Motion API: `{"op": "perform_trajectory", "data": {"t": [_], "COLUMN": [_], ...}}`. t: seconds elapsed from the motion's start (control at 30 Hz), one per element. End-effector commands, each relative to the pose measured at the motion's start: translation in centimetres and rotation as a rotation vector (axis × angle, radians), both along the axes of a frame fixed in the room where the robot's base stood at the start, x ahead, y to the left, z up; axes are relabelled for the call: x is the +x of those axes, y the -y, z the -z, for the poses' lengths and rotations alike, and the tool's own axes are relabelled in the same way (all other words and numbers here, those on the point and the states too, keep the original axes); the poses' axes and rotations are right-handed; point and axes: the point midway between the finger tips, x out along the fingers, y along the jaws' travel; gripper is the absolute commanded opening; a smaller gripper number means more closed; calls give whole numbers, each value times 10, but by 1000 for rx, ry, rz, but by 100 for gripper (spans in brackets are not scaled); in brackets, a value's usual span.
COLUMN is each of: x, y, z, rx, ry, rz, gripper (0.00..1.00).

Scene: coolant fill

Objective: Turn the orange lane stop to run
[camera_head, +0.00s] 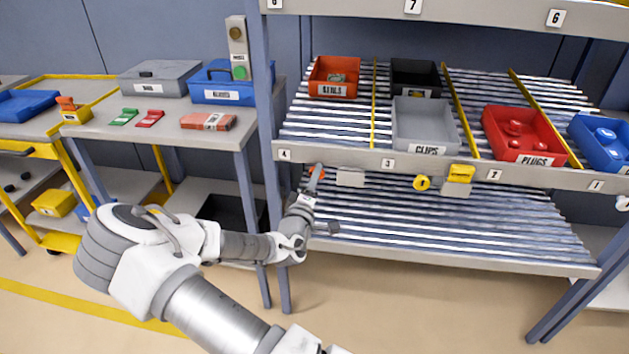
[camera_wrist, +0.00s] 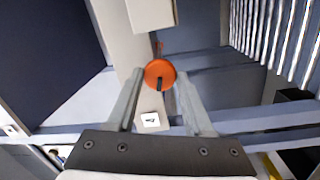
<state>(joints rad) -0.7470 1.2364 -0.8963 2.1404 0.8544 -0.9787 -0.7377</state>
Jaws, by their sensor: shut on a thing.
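The orange lane stop (camera_wrist: 160,70) is a round knob with a dark mark at its lower edge in the wrist view. It sits on the shelf's front rail near the label 4. My gripper (camera_wrist: 160,82) is shut on it, one finger on each side. In the head view my gripper (camera_head: 316,174) is at the left end of the rail, and only a sliver of orange shows past the fingers. The setting of the stop cannot be read for certain.
The rack's front rail (camera_head: 520,178) carries lane labels, a grey plate (camera_head: 350,178) and a yellow stop (camera_head: 422,183). Red, grey, black and blue bins stand on the rollers above. A rack post (camera_head: 264,110) rises left of my gripper. A side table (camera_head: 165,125) holds cards and boxes.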

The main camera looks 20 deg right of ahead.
Motion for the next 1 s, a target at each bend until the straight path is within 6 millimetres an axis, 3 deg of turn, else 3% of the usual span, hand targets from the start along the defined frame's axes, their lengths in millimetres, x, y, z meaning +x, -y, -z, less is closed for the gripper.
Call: {"op": "perform_trajectory", "data": {"t": [0.4, 1.0], "x": [-1, -1], "y": [0, 0], "z": [2, 2], "rx": [-201, -248], "ry": [-139, -172], "rz": [22, 27], "gripper": [0, 0]}}
